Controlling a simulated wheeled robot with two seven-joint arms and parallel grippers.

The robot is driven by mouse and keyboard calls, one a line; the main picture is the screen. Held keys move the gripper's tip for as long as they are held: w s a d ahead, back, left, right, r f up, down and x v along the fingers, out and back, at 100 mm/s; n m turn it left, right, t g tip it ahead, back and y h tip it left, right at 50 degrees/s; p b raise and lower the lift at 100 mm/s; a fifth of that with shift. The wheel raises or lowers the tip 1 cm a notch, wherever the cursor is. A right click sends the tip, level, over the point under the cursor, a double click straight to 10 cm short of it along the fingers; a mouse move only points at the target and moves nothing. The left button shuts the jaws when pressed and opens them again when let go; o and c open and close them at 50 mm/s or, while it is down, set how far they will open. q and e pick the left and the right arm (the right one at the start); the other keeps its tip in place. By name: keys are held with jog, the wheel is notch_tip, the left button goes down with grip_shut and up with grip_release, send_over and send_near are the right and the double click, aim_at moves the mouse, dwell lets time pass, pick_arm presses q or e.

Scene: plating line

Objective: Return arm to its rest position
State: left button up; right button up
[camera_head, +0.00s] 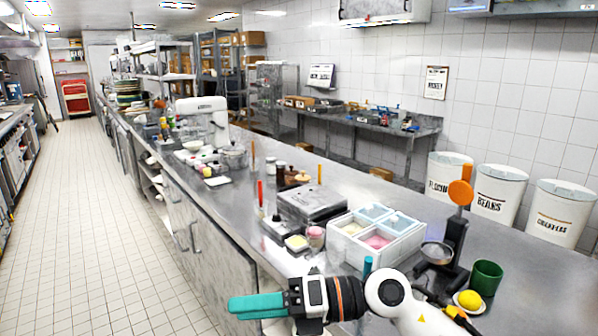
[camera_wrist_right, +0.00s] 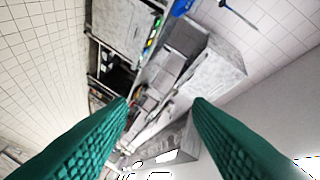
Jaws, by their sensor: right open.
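My right gripper (camera_head: 236,305) has teal fingers and comes in from the lower right of the head view, pointing left. Its fingers are in front of the counter's front side, over the aisle side. In the right wrist view the two teal fingers (camera_wrist_right: 161,101) stand wide apart with nothing between them. They touch no object that I can see. The white and black wrist hides part of the counter's near end. My left gripper is not in view.
A steel counter (camera_head: 380,192) carries a white bin with compartments (camera_head: 400,246), a black stand with an orange top (camera_head: 456,225), a green cup (camera_head: 486,275) and a yellow ball (camera_head: 469,299), all near my right arm. The tiled aisle (camera_head: 110,220) at left is clear.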

jog(key=w+d+r+m+t+h, duration=0.15)
jog(key=d+m+t, duration=0.35)
jog(key=m+t, duration=0.6)
jog(key=w+d+r+m+t, duration=0.1)
jog(key=w+d+m+t, duration=0.3)
jog(key=m+t, duration=0.65)
jog(key=s+d+f+m+g+h, duration=0.2)
jog(key=d+f+m+g+h, duration=0.1)
jog(key=d+f+m+h, duration=0.6)
jog(key=s+d+f+m+g+h, duration=0.25)
jog(key=d+f+m+h, duration=0.35)
jog(key=f+m, duration=0.3)
jog(key=s+d+f+m+g, duration=0.25)
jog(key=s+f+g, duration=1.05)
jog(key=s, duration=0.8)
notch_tip(320, 180, down, 30)
jog(key=s, duration=0.2)
jog(key=s+d+f, duration=0.1)
jog(key=s+f, duration=0.6)
jog(key=s, duration=0.1)
jog(key=s+d+f+n+g, duration=0.1)
jog(key=s+d+f, duration=0.1)
jog(key=s+f, duration=0.5)
jog(key=shift+s+d+f, duration=0.25)
jog(key=shift+s+f, duration=0.15)
